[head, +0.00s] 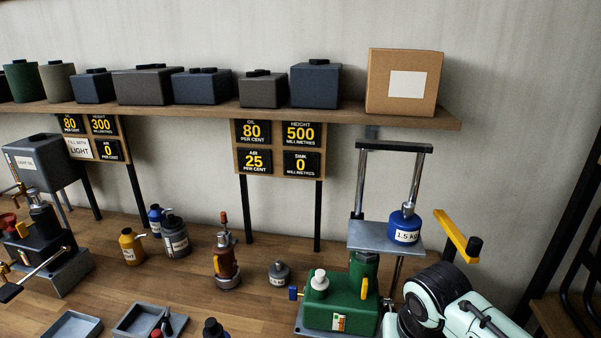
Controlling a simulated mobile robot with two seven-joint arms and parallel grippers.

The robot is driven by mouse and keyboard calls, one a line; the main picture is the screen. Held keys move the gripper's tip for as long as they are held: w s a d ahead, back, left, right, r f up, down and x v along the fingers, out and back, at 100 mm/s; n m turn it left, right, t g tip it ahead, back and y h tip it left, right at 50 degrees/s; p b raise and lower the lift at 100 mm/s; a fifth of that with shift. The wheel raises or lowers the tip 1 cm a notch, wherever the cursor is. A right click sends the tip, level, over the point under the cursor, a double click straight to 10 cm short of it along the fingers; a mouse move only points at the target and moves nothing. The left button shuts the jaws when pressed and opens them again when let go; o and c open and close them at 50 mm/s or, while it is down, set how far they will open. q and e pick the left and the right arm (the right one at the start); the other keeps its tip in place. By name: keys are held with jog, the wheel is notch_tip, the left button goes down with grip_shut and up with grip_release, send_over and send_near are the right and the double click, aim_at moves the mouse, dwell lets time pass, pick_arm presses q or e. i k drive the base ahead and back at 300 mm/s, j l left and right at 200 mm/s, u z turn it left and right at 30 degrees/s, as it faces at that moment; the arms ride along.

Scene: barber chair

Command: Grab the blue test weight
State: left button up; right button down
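The blue test weight (405,228), labelled 1.5 kg, stands upright with a small loop on top. It rests on the grey metal platform (372,236) of the press on the right side of the head view. Part of my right arm, pale mint and black, shows at the bottom right, below and right of the weight. No fingers of my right gripper can be made out. My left arm and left gripper are not in view.
A green pump unit (340,308) stands below the platform. A yellow lever (450,232) with a black knob sticks up right of the weight. A shelf (200,108) with dark boxes and a cardboard box (403,82) runs above. Several bottles and trays (72,326) occupy the bench.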

aim_at(404, 227)
jog(key=k, duration=1)
